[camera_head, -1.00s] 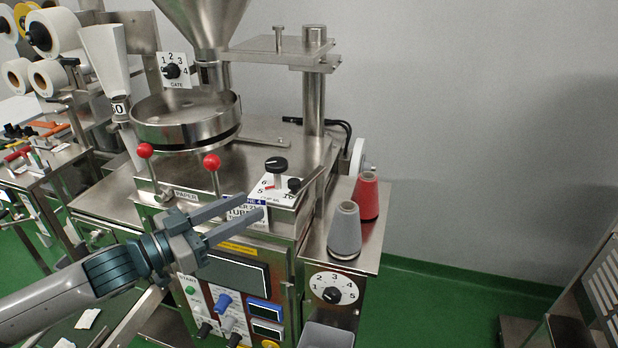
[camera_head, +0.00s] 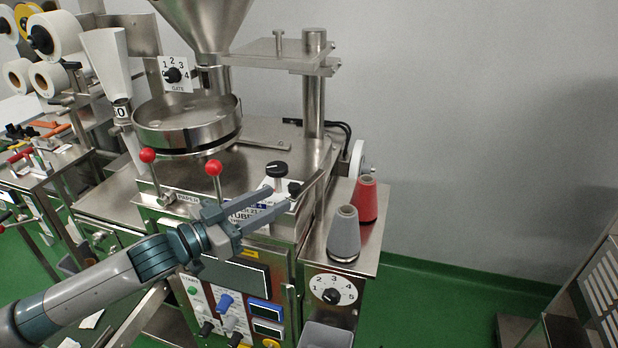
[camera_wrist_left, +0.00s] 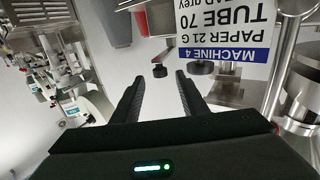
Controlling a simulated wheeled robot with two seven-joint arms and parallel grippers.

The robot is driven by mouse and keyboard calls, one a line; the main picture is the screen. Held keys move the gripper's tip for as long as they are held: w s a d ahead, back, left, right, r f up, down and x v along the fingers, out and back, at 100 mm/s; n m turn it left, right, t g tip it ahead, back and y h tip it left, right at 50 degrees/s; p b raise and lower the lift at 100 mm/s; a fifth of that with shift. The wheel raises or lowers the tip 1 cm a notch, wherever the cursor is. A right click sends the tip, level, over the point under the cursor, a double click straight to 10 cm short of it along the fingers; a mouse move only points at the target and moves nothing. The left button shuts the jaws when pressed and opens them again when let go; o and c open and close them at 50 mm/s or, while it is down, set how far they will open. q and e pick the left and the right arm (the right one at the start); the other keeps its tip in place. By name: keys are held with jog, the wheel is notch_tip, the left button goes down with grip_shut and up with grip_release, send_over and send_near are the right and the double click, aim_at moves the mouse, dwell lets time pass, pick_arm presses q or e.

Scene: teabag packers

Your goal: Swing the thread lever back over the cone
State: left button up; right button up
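The grey thread cone (camera_head: 344,235) and the red thread cone (camera_head: 364,200) stand on the machine's right-hand shelf. A small black knob (camera_head: 294,188), which may be the thread lever's end, sits left of the cones; its arm is hard to make out. My left gripper (camera_head: 280,196) is open and empty, its fingertips close to this knob. In the left wrist view, the small knob (camera_wrist_left: 160,70) appears just beyond and between the open fingertips (camera_wrist_left: 160,80). Contact cannot be told. The grey cone (camera_wrist_left: 117,22) is at the top there. My right gripper is not in view.
A larger black dial knob (camera_head: 276,169) is close behind the fingers. Two red-balled levers (camera_head: 214,168) (camera_head: 148,156) rise left of them. A numbered dial (camera_head: 332,289) is below the cones. The right of the machine is open floor before a rack.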

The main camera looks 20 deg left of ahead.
aim_at(306, 190)
pick_arm(q)
jog(key=p+x, duration=0.3)
jog(key=x, duration=0.7)
jog(key=shift+w+d+p, duration=0.1)
jog(key=shift+p, duration=0.2)
jog(key=shift+w+d, duration=0.3)
jog(key=shift+w, duration=0.1)
jog(key=shift+c, duration=0.4)
grip_shut()
